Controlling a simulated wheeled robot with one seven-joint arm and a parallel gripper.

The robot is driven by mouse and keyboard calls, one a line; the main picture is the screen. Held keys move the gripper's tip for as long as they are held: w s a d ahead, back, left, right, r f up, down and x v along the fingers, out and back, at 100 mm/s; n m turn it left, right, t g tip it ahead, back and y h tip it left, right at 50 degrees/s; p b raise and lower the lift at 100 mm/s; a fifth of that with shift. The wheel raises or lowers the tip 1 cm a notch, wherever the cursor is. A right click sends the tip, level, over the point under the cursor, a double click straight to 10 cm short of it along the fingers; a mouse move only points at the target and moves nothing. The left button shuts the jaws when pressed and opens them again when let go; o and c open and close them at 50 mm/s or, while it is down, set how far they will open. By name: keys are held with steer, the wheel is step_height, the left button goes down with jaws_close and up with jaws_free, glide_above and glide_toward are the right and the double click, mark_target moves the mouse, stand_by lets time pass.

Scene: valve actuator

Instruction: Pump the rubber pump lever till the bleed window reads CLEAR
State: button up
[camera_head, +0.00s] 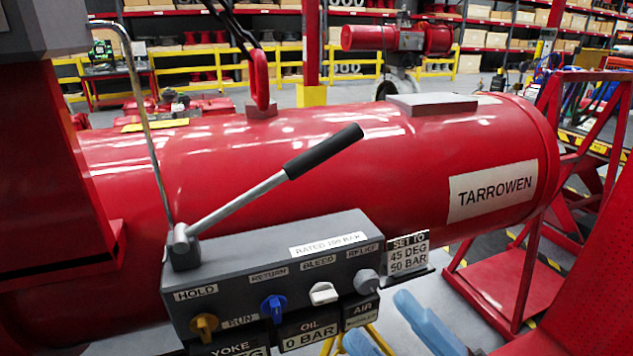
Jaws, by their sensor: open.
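The pump lever (240,203) is a metal rod with a black rubber grip (323,151). It slants up to the right from its pivot on the left end of the grey control block (230,262). A small window (361,311) below the RELIEF knob reads AIR, with a smaller line I cannot read. My gripper (379,317) shows as two light blue fingers at the bottom edge, right of the block's lower front. The fingers are apart with nothing visible between them. They are well below the lever and do not touch it.
The block carries yellow HOLD (204,326), blue RETURN (274,308), white BLEED (323,293) and grey RELIEF (367,282) knobs. An OIL window (309,334) reads 0 BAR. A sign (408,255) says SET TO 45 DEG 50 BAR. The red cylinder (400,165) lies behind.

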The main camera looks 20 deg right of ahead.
steer(key=w+r+n+g+y, duration=0.3)
steer(key=w+n+g+y, duration=0.1)
steer(key=w+n, duration=0.35)
steer(key=n+g+h, duration=0.2)
steer(key=n+h, duration=0.3)
steer(key=n, duration=0.1)
glide_toward(335, 152)
steer(key=shift+m, duration=0.25)
steer(key=x, duration=0.5)
steer(key=shift+w+a, duration=0.25)
steer(key=shift+w, duration=0.05)
steer(key=p+x, duration=0.1)
steer(key=x, duration=0.6)
steer(key=shift+w, duration=0.3)
steer(key=shift+a, duration=0.1)
steer(key=shift+c, duration=0.5)
jaws_close()
